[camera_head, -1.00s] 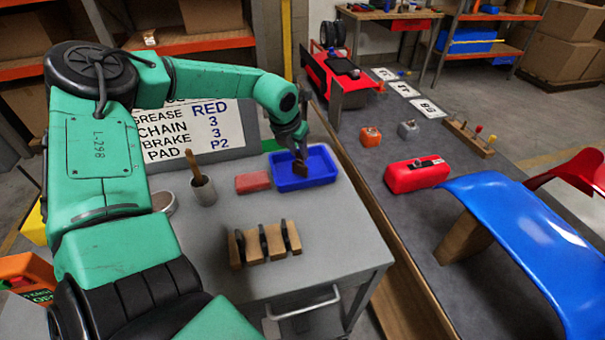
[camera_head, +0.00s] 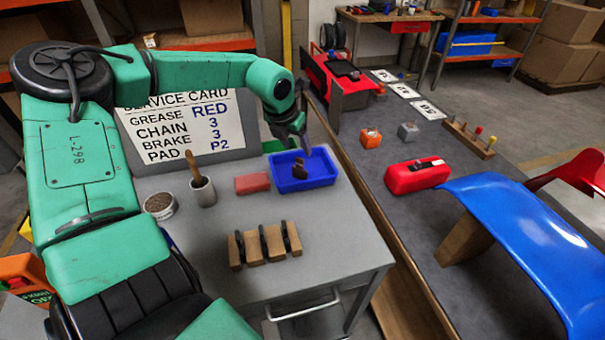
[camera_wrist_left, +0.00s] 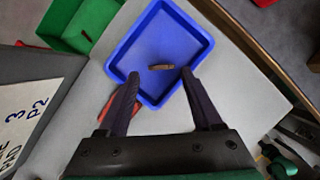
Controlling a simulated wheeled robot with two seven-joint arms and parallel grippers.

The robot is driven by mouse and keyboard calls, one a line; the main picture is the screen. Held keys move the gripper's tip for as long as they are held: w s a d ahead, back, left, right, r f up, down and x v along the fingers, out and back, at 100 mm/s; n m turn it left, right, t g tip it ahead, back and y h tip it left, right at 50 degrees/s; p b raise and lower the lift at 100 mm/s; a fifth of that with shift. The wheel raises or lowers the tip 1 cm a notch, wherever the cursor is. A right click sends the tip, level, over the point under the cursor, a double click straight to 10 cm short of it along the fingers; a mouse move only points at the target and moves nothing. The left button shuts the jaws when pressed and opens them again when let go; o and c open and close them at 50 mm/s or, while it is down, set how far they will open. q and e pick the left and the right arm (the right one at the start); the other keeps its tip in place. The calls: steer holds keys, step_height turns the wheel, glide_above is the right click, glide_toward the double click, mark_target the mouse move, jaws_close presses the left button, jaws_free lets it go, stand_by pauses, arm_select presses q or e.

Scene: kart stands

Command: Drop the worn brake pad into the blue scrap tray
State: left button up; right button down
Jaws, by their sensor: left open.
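The blue scrap tray (camera_head: 319,173) sits at the back right corner of the grey cart top. The worn brake pad (camera_head: 301,170), a small brown piece, is in the tray area below my left gripper. In the left wrist view the pad (camera_wrist_left: 161,67) shows inside the blue tray (camera_wrist_left: 198,38), beyond the fingertips. My left gripper (camera_head: 300,147) is above the tray, its fingers spread apart with nothing between them; the open fingers also show in the left wrist view (camera_wrist_left: 160,76). My right gripper is not in view.
A red block (camera_head: 252,183) lies left of the tray. A cup with a wooden handle (camera_head: 202,190), a round tin (camera_head: 160,205) and a wooden rack with dark pads (camera_head: 265,246) stand on the cart. A service card (camera_head: 185,125) stands behind. A green bin (camera_wrist_left: 85,25) is beside the tray.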

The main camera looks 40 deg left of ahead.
arm_select(q)
steer(key=b+v, duration=0.1)
steer(key=v, duration=0.9)
steer(key=shift+r, duration=0.35)
steer(key=shift+s, duration=0.1)
